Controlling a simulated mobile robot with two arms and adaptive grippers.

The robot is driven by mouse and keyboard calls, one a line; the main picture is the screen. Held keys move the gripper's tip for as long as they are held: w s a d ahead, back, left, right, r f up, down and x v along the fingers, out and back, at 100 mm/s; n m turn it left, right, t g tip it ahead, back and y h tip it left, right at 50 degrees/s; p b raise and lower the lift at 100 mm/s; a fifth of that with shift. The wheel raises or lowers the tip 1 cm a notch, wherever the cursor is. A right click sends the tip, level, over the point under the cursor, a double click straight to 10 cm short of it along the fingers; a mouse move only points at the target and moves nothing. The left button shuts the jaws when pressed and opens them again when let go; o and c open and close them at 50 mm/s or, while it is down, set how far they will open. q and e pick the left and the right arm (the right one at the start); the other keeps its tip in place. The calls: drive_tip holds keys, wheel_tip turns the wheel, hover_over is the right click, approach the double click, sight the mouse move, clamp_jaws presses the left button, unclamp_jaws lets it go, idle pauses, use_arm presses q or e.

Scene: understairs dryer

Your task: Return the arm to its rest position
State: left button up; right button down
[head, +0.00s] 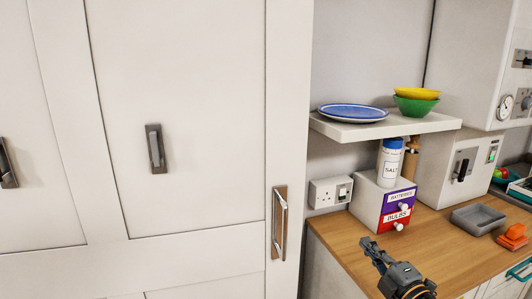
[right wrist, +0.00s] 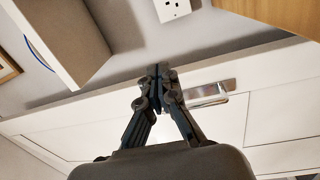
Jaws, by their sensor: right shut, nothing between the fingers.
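My right gripper (head: 368,243) is at the bottom of the head view, over the front left part of the wooden counter. In the right wrist view its fingers (right wrist: 157,70) are together with nothing between them. Its fingers point toward the wall and cupboard side. It is apart from the tall white cupboard's handle (head: 280,223), which also shows behind the fingers in the wrist view (right wrist: 210,94). My left gripper is not in view.
The white cupboard (head: 180,90) fills the left. A shelf (head: 345,128) holds blue plates (head: 353,112) and bowls (head: 415,100). On the counter (head: 440,240) stand a drawer box (head: 366,200) with a salt container (head: 389,165), a grey tray (head: 477,218) and an orange item (head: 512,237).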

drive_tip(key=s+f+m+g+h, duration=0.7)
drive_tip(key=s+f+m, duration=0.8)
drive_tip(key=s+f, duration=0.25)
drive_tip(key=s+a+f+m+g+y, duration=0.1)
drive_tip(key=s+a+f+m+g, duration=0.2)
drive_tip(key=s, duration=0.6)
drive_tip(key=s+a+f+m+g, duration=0.1)
drive_tip(key=s+f+g, duration=0.35)
drive_tip(key=s, duration=0.55)
wheel_tip(320, 180, down, 26)
drive_tip(key=s+g, duration=0.1)
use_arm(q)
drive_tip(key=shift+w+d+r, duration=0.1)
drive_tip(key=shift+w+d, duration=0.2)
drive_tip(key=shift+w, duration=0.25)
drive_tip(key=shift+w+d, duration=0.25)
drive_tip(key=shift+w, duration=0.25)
use_arm(e)
drive_tip(key=s+d+f+g, duration=0.1)
drive_tip(key=s+d+f, duration=0.1)
drive_tip(key=s+f, duration=1.3)
drive_tip(key=shift+s+d+f, duration=0.15)
drive_tip(key=shift+s+d, duration=0.2)
drive_tip(key=shift+s, duration=0.35)
drive_tip(key=shift+g, duration=0.25)
